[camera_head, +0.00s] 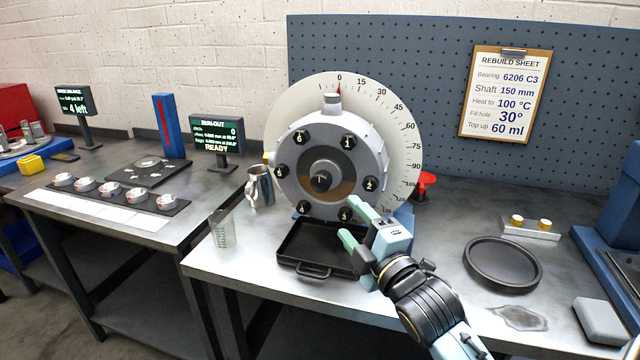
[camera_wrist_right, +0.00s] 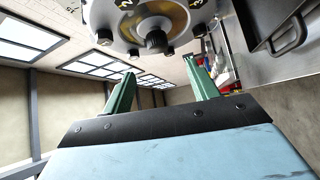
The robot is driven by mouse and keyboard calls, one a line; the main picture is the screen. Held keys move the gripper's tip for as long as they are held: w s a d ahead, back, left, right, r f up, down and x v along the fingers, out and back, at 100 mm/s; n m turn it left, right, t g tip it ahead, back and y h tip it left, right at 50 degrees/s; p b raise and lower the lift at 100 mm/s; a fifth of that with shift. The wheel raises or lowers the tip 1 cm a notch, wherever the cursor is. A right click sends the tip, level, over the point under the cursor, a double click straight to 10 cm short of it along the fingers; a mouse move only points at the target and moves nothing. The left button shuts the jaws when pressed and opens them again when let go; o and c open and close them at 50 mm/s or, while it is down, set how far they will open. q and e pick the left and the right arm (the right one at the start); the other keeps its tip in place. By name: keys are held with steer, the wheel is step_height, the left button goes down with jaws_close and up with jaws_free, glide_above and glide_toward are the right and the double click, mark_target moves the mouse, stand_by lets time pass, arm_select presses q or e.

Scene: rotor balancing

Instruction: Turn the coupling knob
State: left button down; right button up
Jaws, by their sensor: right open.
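The coupling (camera_head: 297,158) is a grey round housing with numbered black bolts around its face, standing upright before a white degree dial (camera_head: 405,123). The small black knob (camera_head: 321,180) sits at the centre of its face, over an amber-brown lower half. In the right wrist view the knob (camera_wrist_right: 156,41) shows near the top, beyond the fingers and apart from them. My right gripper (camera_head: 351,221) is open and empty, in front of the coupling's lower right edge; its green fingers also show in the right wrist view (camera_wrist_right: 160,88). My left gripper is not in view.
A black tray (camera_head: 318,269) lies below the coupling, close to my right gripper. A metal mug (camera_head: 260,186) and a clear measuring beaker (camera_head: 222,232) stand at left. A black round pan (camera_head: 501,264) lies at right.

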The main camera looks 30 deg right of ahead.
mark_target(323, 186)
steer(key=w, duration=0.3)
steer(key=w+r, duration=0.1)
steer(key=w, duration=0.3)
steer(key=w+d+r, duration=0.1)
steer(key=w, duration=0.3)
steer(key=shift+w, duration=0.25)
steer(key=shift+w+d+b, duration=0.1)
steer(key=shift+w+b, duration=0.2)
steer(key=shift+w, duration=0.5)
steer(key=c, duration=1)
